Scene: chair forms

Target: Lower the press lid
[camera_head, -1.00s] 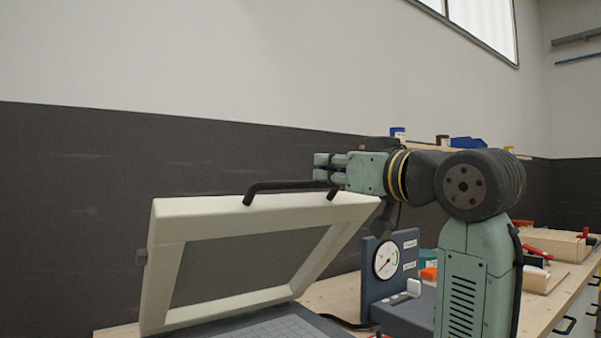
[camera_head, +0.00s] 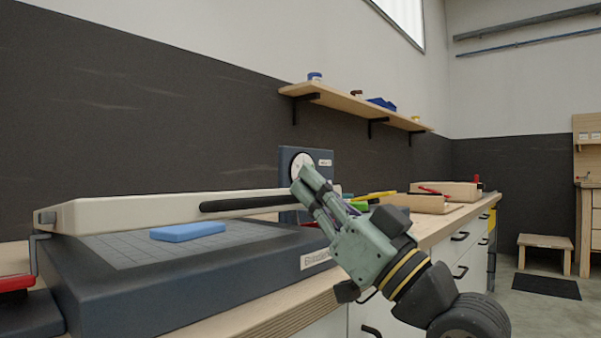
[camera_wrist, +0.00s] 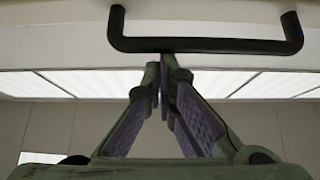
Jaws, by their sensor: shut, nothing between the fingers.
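The cream press lid (camera_head: 125,212) is close to level above the dark press base (camera_head: 200,268), with a gap in which the gridded bed shows. A flat blue pad (camera_head: 187,232) lies on that bed. The lid's black bar handle (camera_head: 245,204) points toward my gripper (camera_head: 303,184), whose fingertips are at the handle's right end in the head view. In the wrist view, the handle (camera_wrist: 205,45) crosses above my gripper (camera_wrist: 163,68). The fingertips are together right by the bar, with nothing between them; I cannot tell whether they touch it.
A dial gauge (camera_head: 301,168) on a dark upright stands behind the handle. Wooden trays (camera_head: 447,190) with tools lie farther along the bench. A shelf (camera_head: 350,103) hangs on the wall. A step stool (camera_head: 545,250) and open floor are at right.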

